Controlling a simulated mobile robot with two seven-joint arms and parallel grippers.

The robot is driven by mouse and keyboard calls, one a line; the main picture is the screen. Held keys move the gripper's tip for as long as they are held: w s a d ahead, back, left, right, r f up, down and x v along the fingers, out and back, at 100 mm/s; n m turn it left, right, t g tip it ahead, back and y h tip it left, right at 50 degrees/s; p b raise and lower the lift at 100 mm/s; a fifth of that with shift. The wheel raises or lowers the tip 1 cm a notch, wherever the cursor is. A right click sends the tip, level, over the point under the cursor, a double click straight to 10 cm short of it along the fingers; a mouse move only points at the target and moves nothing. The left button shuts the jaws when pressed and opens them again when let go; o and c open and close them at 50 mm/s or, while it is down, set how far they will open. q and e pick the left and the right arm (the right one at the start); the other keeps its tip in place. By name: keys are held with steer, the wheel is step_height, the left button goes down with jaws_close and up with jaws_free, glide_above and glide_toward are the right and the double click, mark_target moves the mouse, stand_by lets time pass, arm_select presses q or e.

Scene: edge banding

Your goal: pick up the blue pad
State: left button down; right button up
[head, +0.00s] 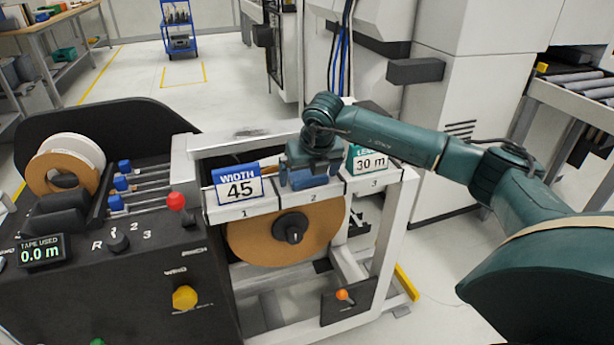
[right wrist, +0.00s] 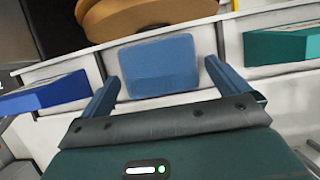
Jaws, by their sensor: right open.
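The blue pad (head: 310,181) sits in the middle slot, numbered 2, of the white shelf on the machine. In the right wrist view the blue pad (right wrist: 159,66) shows as a rounded rectangle lying on the white surface. My right gripper (head: 305,182) is above the pad in the head view. In the right wrist view its two blue fingers (right wrist: 161,82) stand apart, one on each side of the pad's near part, with nothing gripped. Whether the fingers touch the pad cannot be told. My left gripper is not in view.
A blue "WIDTH 45" sign (head: 239,185) stands in slot 1, left of the pad. A teal "30 m" sign (head: 368,161) stands in slot 3, right of it. A large brown roll (head: 262,243) hangs below the shelf. A red knob (head: 176,201) is at the left.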

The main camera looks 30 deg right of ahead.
mark_target(309, 176)
steer(key=shift+c, duration=0.4)
steer(key=c, duration=0.8)
steer(key=shift+r, duration=0.1)
step_height(309, 176, up, 10)
steer(key=shift+f, duration=0.1)
